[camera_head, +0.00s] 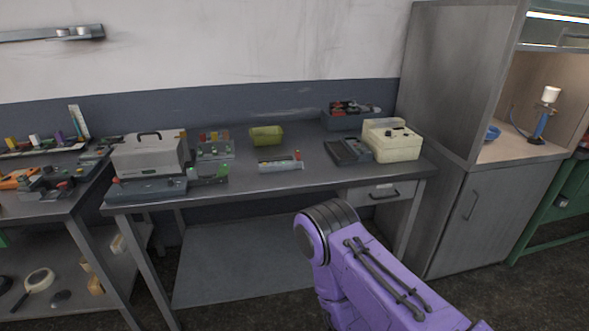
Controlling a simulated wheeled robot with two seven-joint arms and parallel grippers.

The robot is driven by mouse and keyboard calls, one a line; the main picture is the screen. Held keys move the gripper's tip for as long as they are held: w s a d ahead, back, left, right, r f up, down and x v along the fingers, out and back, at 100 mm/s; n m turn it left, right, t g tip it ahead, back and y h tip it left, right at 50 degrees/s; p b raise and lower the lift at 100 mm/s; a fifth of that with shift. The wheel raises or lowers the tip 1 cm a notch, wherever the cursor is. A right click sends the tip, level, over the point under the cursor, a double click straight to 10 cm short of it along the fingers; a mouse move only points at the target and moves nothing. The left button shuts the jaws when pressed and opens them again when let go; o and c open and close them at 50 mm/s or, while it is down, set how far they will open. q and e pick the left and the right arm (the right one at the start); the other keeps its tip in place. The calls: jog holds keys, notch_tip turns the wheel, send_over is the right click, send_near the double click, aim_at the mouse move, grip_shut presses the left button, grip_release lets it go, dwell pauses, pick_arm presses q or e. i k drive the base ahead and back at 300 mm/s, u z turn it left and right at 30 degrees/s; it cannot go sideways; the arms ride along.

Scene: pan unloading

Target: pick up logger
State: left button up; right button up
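I cannot tell for certain which device is the logger. Candidates stand on the grey workbench (225,196). A small pale grey box with coloured bits on top (281,164) lies near the middle front. A dark flat device (348,151) lies to its right, beside a cream box-shaped instrument (391,141). My purple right arm comes in from the lower right, well in front of the bench. Only its links and a dark joint show, and its gripper is out of view. My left gripper is not in view.
A grey case with a handle (150,154) stands at the bench's left. A yellow-green bin (266,136) and a dark bin of parts (349,115) sit further back. A tall grey cabinet (446,80) stands right of the bench. The bench's front middle is largely clear.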

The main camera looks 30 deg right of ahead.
aim_at(288, 163)
jog(key=z, duration=1.15)
jog(key=i, duration=0.1)
jog(key=z, duration=0.05)
